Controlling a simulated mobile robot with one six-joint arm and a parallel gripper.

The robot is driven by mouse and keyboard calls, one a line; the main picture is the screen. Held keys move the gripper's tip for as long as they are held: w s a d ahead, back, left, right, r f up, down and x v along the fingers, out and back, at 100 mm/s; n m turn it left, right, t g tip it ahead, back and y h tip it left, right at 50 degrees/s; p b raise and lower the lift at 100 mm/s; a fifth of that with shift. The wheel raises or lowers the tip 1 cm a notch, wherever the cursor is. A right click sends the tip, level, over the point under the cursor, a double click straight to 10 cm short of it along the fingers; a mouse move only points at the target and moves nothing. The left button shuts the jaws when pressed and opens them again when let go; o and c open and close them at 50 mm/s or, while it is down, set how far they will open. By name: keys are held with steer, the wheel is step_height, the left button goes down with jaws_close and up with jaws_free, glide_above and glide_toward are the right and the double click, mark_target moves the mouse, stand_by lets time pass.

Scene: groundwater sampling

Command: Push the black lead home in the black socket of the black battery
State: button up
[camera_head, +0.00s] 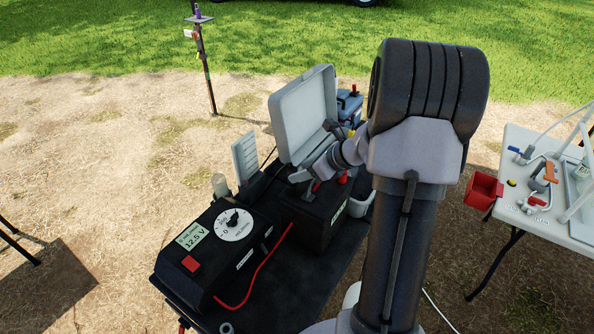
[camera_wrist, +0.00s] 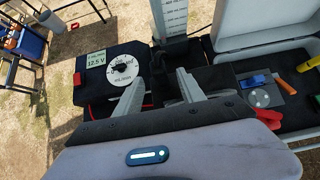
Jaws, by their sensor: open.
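The black battery (camera_head: 312,222) stands on the dark bench top, right of the controller box. My gripper (camera_head: 305,182) is over the battery's top; in the wrist view my gripper (camera_wrist: 161,74) has its two grey fingers spread apart with a gap between them. I see nothing clearly held there. A red plug or cap (camera_head: 343,178) stands at the battery's right; red parts also show at the right of my fingers in the wrist view (camera_wrist: 268,118). The black lead and black socket cannot be told apart from the dark surfaces around my fingers.
The controller box (camera_head: 232,238) has a dial and a 12.5 V display, with a red lead (camera_head: 262,268) running from it. An open grey case (camera_head: 303,112) and an upright graduated board (camera_head: 246,158) stand close behind my gripper. A white table (camera_head: 545,215) is at right.

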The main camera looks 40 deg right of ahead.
steer(key=p+v, duration=0.3)
steer(key=v, duration=1.1)
steer(key=shift+s, duration=0.2)
steer(key=shift+r, duration=0.15)
steer(key=a+r+n+g+b, duration=0.25)
steer(key=a+n+b, duration=0.25)
steer(key=a+n, duration=1.1)
steer(key=s+a+f+n+b, duration=0.1)
steer(key=s+a+n+b, duration=0.1)
steer(key=s+a+n, duration=0.4)
steer(key=s+a+f+n+h+b, duration=0.1)
steer(key=s+a+n, duration=0.5)
steer(key=a, duration=0.5)
steer(key=shift+s+f+b, duration=0.15)
steer(key=shift+s+b, duration=0.1)
steer(key=shift+b, duration=0.15)
